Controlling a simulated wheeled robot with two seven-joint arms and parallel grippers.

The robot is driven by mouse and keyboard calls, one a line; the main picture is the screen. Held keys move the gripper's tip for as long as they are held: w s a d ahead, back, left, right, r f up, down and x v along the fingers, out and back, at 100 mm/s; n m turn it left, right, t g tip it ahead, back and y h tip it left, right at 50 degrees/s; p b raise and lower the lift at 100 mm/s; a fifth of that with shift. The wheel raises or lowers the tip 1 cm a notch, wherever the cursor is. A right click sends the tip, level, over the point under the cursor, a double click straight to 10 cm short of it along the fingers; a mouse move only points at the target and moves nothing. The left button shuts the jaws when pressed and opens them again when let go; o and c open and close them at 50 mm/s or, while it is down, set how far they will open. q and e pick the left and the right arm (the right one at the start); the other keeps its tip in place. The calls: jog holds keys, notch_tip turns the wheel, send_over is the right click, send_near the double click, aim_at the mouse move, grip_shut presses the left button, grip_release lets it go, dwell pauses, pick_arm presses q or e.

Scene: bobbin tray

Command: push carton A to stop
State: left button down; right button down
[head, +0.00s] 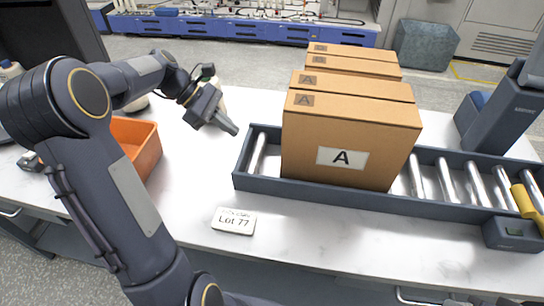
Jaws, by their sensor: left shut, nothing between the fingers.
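Carton A (350,148) is a brown box with a white label marked A. It stands upright on a roller conveyor (330,198) with a dark frame, towards its left end. Bare rollers (446,180) show to its right. A yellow piece (523,200), possibly the stop, sits across the right part of the conveyor. My left gripper (234,130) is shut and empty. It is above the table, left of the carton and the conveyor's left end, apart from both. My right gripper is not in view.
An orange bin (137,145) stands on the left of the table, partly behind my left arm. A Lot 77 plate (234,221) lies in front of the conveyor. A dark upright device (498,112) stands behind the conveyor at right.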

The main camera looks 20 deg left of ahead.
pick_arm(q)
jog(key=x, duration=1)
jog(key=shift+f, duration=0.15)
jog(key=d, duration=0.2)
jog(key=shift+w+d+r+p, duration=0.2)
jog(key=shift+w+d+p, duration=0.05)
jog(key=shift+w+p, duration=0.1)
jog(key=shift+w+d, duration=0.15)
jog(key=shift+d, duration=0.45)
